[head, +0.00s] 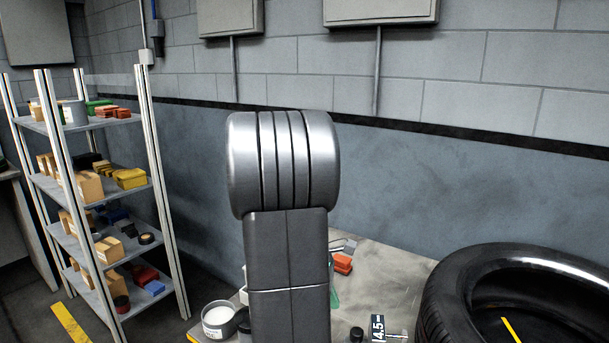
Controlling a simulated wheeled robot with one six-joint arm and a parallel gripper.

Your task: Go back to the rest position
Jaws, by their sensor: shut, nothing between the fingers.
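My arm stands upright in the middle of the head view, with a silver rounded joint at its top and a dark link below it. My gripper is not in view. The arm hides part of the table (385,262) behind it.
A large black tyre (450,290) is at the lower right. On the table are a white tub (219,322), red blocks (343,264) and a small block marked 4.5 (378,328). A metal shelf rack (150,190) with boxes stands at the left. A grey-blue wall (420,190) is behind.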

